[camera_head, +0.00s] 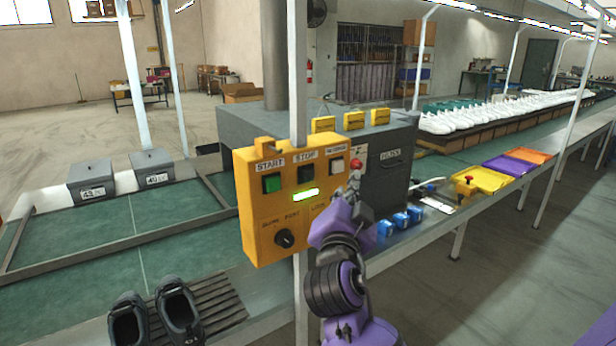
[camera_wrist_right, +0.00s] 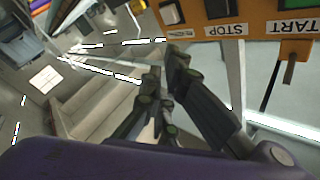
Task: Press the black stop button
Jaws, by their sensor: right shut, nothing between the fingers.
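The yellow control box (camera_head: 262,215) is mounted on a white post. Its black stop button (camera_head: 305,173) sits under the STOP label, between the green start button (camera_head: 271,183) and a white button (camera_head: 337,165). My right gripper (camera_head: 354,182) is shut and empty, just beyond the box's right edge, apart from the stop button. In the right wrist view the shut fingers (camera_wrist_right: 165,78) point toward the box, which appears upside down at upper right. The stop button (camera_wrist_right: 220,8) shows there at the top edge, partly cut off. My left gripper is not in view.
The box also carries a lit green display (camera_head: 303,195) and a black knob (camera_head: 284,238). A red knob (camera_head: 355,164) is close to my right fingers. Dark shoes (camera_head: 180,310) rest on a rack at lower left. Blue blocks (camera_head: 400,220) stand on the line to the right.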

